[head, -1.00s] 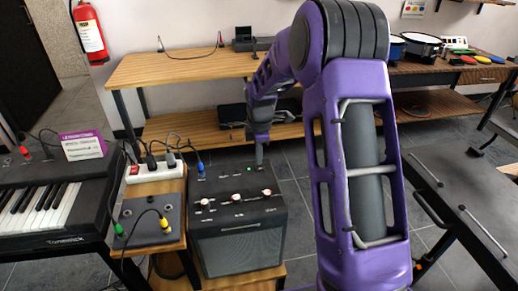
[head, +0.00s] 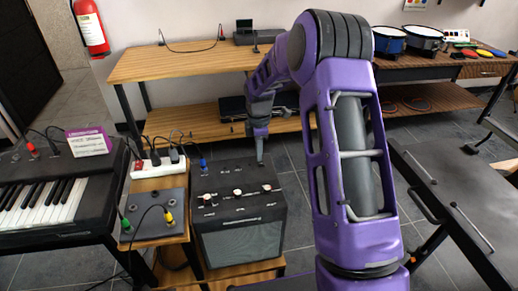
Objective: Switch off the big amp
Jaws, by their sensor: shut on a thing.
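The big amp (head: 240,238) is a black box with a grey grille at the front, standing on a low wooden stand. Its sloped top panel carries several knobs, with pale ones in the middle row. My gripper (head: 260,162) points down at the far right part of the amp's top panel. Its narrow fingers are shut on a small part there, which looks to be the amp's switch; the fingers hide it. I see no lit lamp on the panel now.
A keyboard (head: 40,200), a grey pedal box (head: 155,220) with coloured plugs and a white power strip (head: 158,165) stand left of the amp. A wooden shelf bench (head: 180,65) is behind. A black table (head: 450,220) stands at the right.

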